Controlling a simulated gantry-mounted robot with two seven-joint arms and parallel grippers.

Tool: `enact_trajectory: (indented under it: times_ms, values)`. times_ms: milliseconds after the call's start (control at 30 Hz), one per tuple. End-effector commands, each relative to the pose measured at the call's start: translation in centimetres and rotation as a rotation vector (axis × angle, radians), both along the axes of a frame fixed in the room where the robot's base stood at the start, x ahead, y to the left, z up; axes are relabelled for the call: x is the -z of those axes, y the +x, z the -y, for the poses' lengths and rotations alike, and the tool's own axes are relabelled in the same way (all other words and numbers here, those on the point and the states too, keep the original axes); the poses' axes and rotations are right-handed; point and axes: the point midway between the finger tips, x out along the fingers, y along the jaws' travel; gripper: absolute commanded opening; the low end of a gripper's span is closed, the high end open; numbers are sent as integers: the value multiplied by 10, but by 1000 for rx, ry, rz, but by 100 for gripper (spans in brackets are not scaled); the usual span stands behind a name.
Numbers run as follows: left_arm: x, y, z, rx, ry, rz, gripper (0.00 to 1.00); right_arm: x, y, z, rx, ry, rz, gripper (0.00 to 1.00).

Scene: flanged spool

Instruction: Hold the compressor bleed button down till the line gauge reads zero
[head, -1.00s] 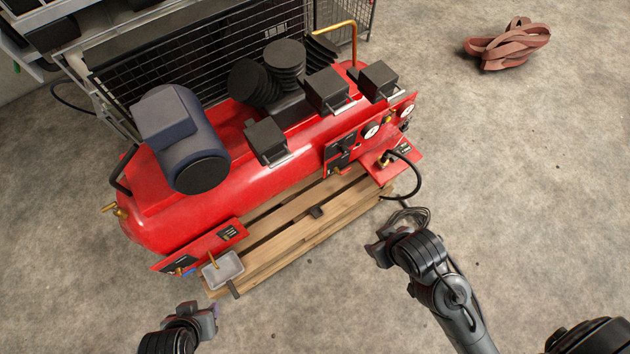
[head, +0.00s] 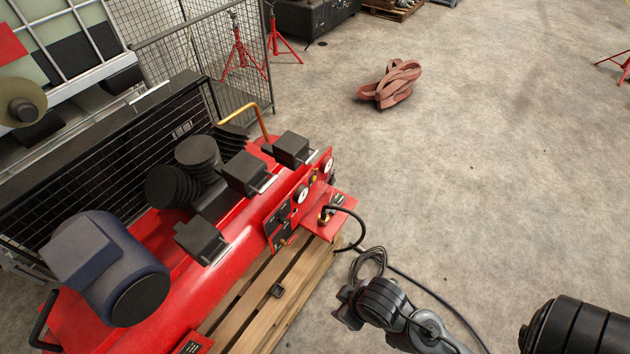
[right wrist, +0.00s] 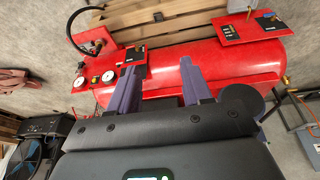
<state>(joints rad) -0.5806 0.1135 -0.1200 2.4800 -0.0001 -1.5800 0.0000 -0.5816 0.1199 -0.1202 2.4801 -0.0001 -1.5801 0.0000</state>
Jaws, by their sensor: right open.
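The red compressor (head: 160,310) lies along the left of the head view. Its front panel (head: 281,222) carries two round white gauges, a nearer one (head: 301,195) and a farther one (head: 328,165). The gauge needles are too small to read, and I cannot pick out the bleed button. In the right wrist view the gauges (right wrist: 108,75) appear upside down beside the red tank (right wrist: 225,68). My right gripper (head: 347,302) is in front of the compressor, apart from the panel. Its two purple fingers (right wrist: 158,66) are spread and empty. My left gripper is out of view.
The compressor stands on a wooden pallet (head: 290,300). A mesh cage (head: 205,60) is behind.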

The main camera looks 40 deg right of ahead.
Motion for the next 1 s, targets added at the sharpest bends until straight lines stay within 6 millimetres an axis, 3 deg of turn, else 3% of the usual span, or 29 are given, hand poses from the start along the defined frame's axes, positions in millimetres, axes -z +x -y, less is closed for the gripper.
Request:
enact_trajectory:
  times_ms: [67,367,1000]
  values:
    - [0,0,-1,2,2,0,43,0,0,0,0,0,1,47]
    - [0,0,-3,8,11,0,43,0,1,0,0,0,1,1]
    - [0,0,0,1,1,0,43,0,1,0,0,0,2,0]
